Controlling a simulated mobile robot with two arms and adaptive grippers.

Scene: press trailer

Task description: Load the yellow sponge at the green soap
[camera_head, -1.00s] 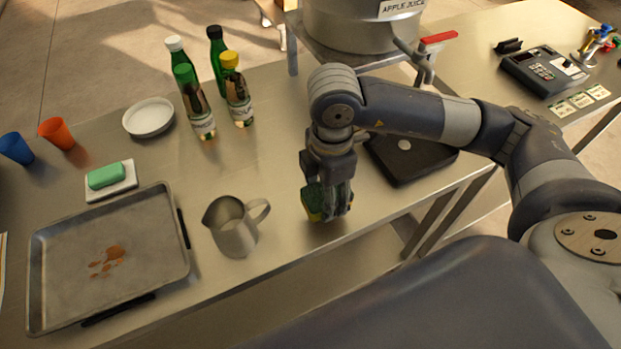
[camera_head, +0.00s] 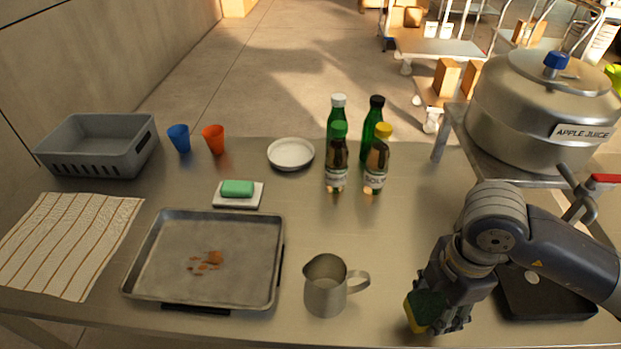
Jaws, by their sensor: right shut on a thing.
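The green soap (camera_head: 237,188) lies on a small white dish (camera_head: 223,203) behind the metal tray, left of the middle of the table. My right gripper (camera_head: 440,312) is shut on the yellow sponge (camera_head: 411,314), which has a dark green side. It holds the sponge over the front right of the table, right of the metal jug and well away from the soap. The fingers hide part of the sponge. My left gripper is not in view.
A metal tray (camera_head: 274,222) with brown stains lies in front of the soap. A metal jug (camera_head: 325,290) stands between tray and gripper. Several bottles (camera_head: 373,165), a white plate (camera_head: 291,153), blue (camera_head: 179,138) and orange (camera_head: 213,139) cups, a grey crate (camera_head: 102,168) and a striped cloth (camera_head: 66,243) surround it.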

